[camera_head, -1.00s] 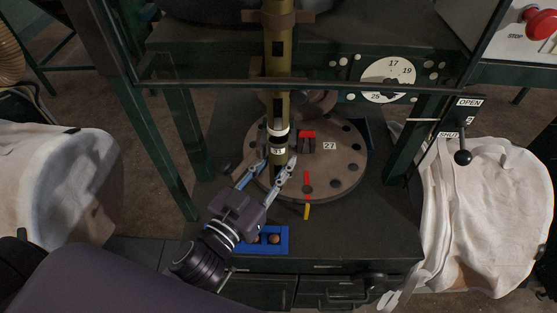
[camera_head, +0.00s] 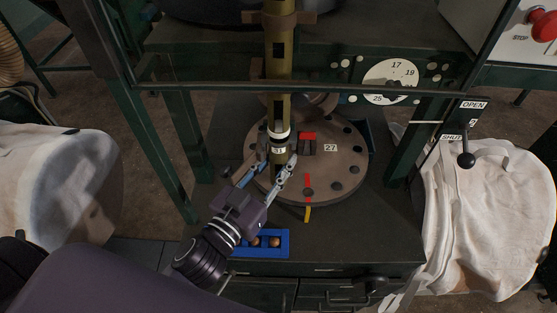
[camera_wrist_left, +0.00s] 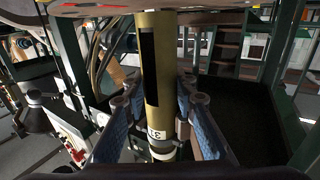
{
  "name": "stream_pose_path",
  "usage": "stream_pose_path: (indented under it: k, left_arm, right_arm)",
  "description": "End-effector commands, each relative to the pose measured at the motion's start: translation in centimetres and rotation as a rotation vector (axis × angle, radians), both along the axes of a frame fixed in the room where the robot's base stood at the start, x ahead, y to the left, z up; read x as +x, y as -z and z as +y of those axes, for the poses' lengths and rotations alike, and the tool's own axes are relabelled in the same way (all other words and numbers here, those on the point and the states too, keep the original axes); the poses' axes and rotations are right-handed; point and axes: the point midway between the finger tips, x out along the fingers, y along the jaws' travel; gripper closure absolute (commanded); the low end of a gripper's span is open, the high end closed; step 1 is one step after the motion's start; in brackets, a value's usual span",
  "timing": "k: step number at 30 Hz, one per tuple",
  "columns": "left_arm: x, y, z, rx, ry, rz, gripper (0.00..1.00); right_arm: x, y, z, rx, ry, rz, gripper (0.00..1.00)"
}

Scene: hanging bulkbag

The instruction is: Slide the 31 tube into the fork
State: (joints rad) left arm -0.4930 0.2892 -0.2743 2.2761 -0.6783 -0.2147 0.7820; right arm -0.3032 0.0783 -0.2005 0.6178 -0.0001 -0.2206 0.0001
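The 31 tube (camera_head: 279,160) is olive-brass, upright, with a white band and a "31" label near its lower part. In the left wrist view the tube (camera_wrist_left: 158,70) shows a long dark slot, its label upside down. My left gripper (camera_head: 278,163) has one finger on each side of the tube just below the label. In the left wrist view the gripper's fingers (camera_wrist_left: 158,95) flank the tube closely and look closed on it; the exact contact is hard to see. A brown fork-like bracket (camera_head: 256,19) surrounds the tube column higher up. My right gripper is not in view.
A round turntable (camera_head: 345,170) with holes and a "27" label lies under and beside the tube. A blue tray (camera_head: 283,247) with balls is at the front. A green crossbar (camera_head: 200,87) spans the frame.

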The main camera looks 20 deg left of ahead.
Motion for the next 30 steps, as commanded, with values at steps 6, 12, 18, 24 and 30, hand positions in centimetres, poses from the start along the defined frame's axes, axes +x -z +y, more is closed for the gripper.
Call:
stream_pose_path:
  k: [6,12,18,24,30]
  left_arm:
    - [0.0,-0.1,0.0,0.000,0.000,-0.002,0.54]
    - [0.0,-0.1,0.0,0.000,0.000,-0.001,0.54]
    - [-0.6,0.1,0.1,-0.001,0.000,0.002,0.54]
    - [-3.0,0.1,0.8,-0.003,-0.002,0.005,0.54]
    - [-6.2,0.1,1.6,-0.002,-0.003,0.006,0.54]
  right_arm:
    - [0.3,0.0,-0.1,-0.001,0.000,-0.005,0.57]
    - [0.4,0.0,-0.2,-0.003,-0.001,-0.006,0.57]
    - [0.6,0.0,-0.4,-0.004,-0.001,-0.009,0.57]
    - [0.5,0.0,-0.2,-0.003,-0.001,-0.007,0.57]
    - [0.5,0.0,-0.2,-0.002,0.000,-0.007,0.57]
